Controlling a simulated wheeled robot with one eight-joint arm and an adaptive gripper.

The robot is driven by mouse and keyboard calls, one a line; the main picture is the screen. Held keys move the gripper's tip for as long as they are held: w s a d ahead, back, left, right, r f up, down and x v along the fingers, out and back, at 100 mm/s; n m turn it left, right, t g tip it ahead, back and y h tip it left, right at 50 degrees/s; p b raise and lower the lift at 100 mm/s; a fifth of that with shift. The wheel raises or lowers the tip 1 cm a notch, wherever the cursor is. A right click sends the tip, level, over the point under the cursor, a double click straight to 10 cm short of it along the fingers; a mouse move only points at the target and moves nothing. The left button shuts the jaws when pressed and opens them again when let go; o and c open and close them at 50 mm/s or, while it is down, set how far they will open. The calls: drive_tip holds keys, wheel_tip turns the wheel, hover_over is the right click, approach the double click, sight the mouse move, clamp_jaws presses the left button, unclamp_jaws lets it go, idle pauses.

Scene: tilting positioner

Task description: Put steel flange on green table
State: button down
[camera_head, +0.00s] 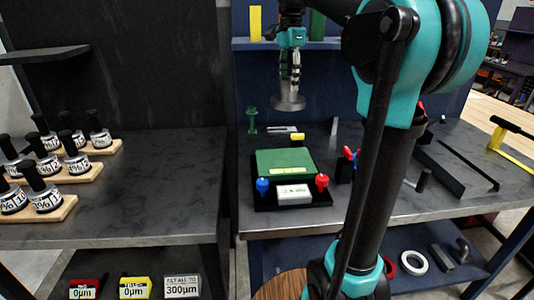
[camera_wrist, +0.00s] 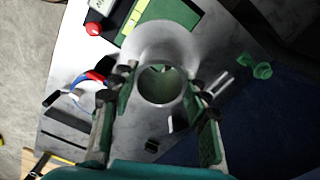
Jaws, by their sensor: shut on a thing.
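My gripper (camera_head: 289,82) is shut on the steel flange (camera_head: 288,102), a grey metal ring with a neck and a wide flat rim. The flange hangs in the air above the bench, behind and above the green table (camera_head: 286,161). In the wrist view, the flange (camera_wrist: 172,42) sits between the two fingers of my gripper (camera_wrist: 160,92), with its round bore facing the camera. The green table is a flat green plate on a black base; part of it (camera_wrist: 165,12) shows beyond the flange in the wrist view.
A blue knob (camera_head: 262,186), a red knob (camera_head: 322,181) and a white labelled box (camera_head: 294,194) stand at the green table's front. A green stand (camera_head: 252,120) is behind it.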

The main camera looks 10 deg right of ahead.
drive_tip(key=f, duration=2)
drive_tip(key=shift+a, duration=0.25)
drive_tip(key=shift+f, duration=0.1)
drive_tip(key=c, duration=0.8)
unclamp_jaws()
wheel_tip(320, 180, up, 12)
drive_tip(key=shift+r, duration=0.15)
